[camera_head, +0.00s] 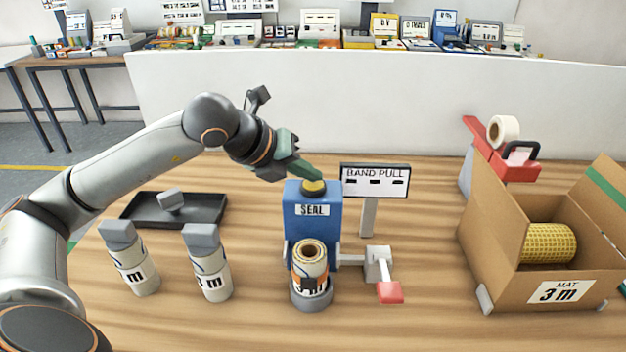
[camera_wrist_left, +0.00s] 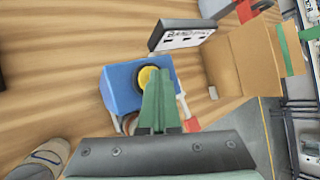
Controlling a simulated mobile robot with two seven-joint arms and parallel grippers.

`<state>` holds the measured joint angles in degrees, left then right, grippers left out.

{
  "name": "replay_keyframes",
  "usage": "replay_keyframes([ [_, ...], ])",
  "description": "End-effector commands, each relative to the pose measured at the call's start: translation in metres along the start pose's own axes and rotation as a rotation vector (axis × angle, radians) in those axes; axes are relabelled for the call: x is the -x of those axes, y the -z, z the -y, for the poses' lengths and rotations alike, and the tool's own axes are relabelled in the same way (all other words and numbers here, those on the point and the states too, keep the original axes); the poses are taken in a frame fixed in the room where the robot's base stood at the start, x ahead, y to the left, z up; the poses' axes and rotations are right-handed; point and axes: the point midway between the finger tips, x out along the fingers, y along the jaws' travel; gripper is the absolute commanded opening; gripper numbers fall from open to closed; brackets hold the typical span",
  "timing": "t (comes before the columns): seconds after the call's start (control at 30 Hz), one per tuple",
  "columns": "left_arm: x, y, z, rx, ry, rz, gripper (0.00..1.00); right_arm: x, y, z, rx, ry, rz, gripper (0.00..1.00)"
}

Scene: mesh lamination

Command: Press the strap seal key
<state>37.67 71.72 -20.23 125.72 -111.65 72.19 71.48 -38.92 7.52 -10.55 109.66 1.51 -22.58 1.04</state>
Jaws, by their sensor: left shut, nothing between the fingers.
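The strap seal key is a round yellow button (camera_head: 314,187) on top of the blue box (camera_head: 313,222) labelled SEAL. It also shows in the left wrist view (camera_wrist_left: 146,76), partly covered by my fingers. My left gripper (camera_head: 318,176) is shut and empty, its green fingertips just over the yellow key. I cannot tell whether the tips touch it. A roll (camera_head: 310,263) stands in a grey holder at the front of the blue box.
A BAND PULL sign (camera_head: 374,181) stands right behind the box, and a red-ended lever (camera_head: 390,292) sits at its right. Two grey-capped rolls (camera_head: 133,266) and a black tray (camera_head: 205,212) are at left. An open carton (camera_head: 500,262) with a yellow roll (camera_head: 549,243) is at right.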

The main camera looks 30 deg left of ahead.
Motion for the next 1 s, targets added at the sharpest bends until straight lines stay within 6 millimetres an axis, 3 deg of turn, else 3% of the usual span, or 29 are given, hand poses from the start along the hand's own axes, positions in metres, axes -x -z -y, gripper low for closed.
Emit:
replay_keyframes([
  [1.0,0.018,-0.012,0.013,0.0,0.0,-0.002,0.0,0.012,0.013,0.001,0.0,0.0,0.0,0.0],
])
